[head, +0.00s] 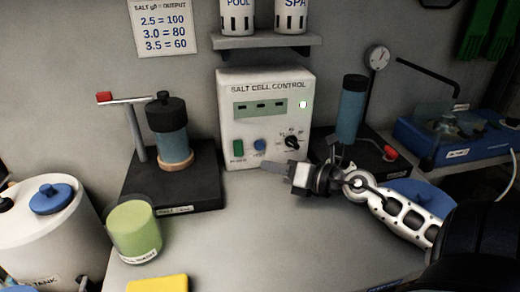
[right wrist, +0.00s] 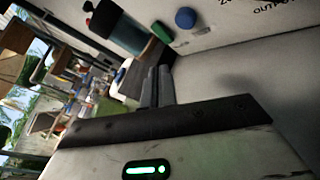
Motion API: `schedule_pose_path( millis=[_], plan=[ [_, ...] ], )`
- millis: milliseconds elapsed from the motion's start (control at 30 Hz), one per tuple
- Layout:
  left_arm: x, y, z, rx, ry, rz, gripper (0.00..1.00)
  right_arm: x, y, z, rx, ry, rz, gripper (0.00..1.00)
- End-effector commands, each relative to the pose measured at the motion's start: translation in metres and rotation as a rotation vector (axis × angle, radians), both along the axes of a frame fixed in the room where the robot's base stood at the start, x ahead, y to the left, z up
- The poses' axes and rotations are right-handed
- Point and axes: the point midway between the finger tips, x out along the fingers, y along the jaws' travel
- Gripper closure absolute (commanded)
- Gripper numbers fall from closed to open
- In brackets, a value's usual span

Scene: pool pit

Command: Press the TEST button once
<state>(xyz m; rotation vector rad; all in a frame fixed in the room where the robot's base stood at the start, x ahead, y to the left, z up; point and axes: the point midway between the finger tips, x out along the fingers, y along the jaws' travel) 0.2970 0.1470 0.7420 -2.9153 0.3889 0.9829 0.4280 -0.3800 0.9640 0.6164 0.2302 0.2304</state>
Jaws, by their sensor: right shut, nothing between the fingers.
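The white salt cell control box (head: 265,85) stands against the wall, with a display, a small lit lamp (head: 303,104), a green button (head: 238,147), a blue button (head: 260,145) and a black knob (head: 292,142). The label under the blue button is too small to read surely. My right gripper (head: 268,165) is shut and empty, its tips just below and in front of the blue button. In the right wrist view, the blue button (right wrist: 185,18) and green button (right wrist: 163,30) lie beyond the shut fingertips (right wrist: 158,70), apart from them. My left gripper is not in view.
A blue cylinder on a black stand (head: 175,185) is at the left, and another blue cylinder (head: 351,110) stands right of the box. A green cup (head: 133,230) and a yellow object (head: 158,284) are at the front left. The counter's middle (head: 255,225) is clear.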

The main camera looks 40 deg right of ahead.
Motion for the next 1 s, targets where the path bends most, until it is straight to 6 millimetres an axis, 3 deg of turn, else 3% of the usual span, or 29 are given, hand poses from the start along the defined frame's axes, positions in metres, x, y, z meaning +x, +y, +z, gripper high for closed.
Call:
schedule_pose_path(
  millis=[200,400,1000],
  plan=[
    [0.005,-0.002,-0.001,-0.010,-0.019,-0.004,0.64,0.027,-0.015,-0.001,-0.001,-0.001,-0.002,1.00],
    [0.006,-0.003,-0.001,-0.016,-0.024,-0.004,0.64,0.040,-0.022,-0.001,0.001,0.000,-0.002,1.00],
    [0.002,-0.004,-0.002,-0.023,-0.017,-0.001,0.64,0.043,-0.024,0.000,0.001,0.001,-0.001,1.00]
  ],
)
